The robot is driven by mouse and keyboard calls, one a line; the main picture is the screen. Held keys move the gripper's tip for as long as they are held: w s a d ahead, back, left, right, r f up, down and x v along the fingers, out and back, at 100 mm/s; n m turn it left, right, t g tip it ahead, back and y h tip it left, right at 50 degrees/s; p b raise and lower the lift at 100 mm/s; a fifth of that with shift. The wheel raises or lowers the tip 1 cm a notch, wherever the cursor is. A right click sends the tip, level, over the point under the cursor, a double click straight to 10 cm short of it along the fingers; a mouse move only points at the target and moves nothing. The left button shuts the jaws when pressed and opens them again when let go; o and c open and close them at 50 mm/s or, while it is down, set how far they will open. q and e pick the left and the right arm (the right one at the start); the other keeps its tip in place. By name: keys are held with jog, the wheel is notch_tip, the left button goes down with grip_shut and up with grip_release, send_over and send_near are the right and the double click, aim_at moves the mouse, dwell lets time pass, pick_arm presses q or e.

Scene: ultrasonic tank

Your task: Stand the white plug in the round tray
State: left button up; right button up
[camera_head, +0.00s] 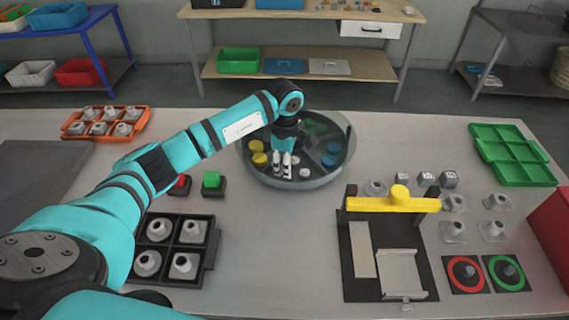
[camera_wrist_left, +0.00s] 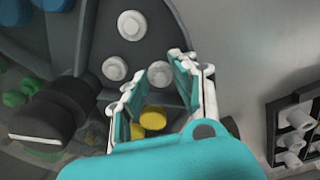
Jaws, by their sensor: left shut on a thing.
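The round tray (camera_head: 330,177) is a dark grey round dish with dividers at the middle back of the table. Yellow, white, blue and green plugs stand in separate compartments. My left gripper (camera_head: 283,173) reaches down into its front part. In the left wrist view the gripper (camera_wrist_left: 158,85) is shut on a white plug (camera_wrist_left: 160,73). I cannot tell whether that plug touches the tray floor. Two other white plugs (camera_wrist_left: 131,25) (camera_wrist_left: 114,68) stand beside it, apart from the fingers. Yellow plugs (camera_wrist_left: 152,117) show beyond the fingers, partly hidden. My right gripper is not in view.
A black sectioned tray (camera_head: 210,255) with whitish parts stands front left, with red and green buttons (camera_head: 212,182) behind it. A fixture with a yellow bar (camera_head: 392,204) stands right of centre. An orange tray (camera_head: 140,137) and green tray (camera_head: 512,153) lie farther out.

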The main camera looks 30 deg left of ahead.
pick_arm(q)
jog(key=shift+f+b, duration=0.35)
jog(key=shift+f, duration=0.05)
jog(key=shift+s+f+b, duration=0.1)
jog(key=shift+f+b, duration=0.3)
jog(key=shift+b, duration=0.45)
dwell(4.6)
jog(key=o, duration=0.7)
jog(key=shift+o, duration=0.4)
jog(key=shift+r, duration=0.1)
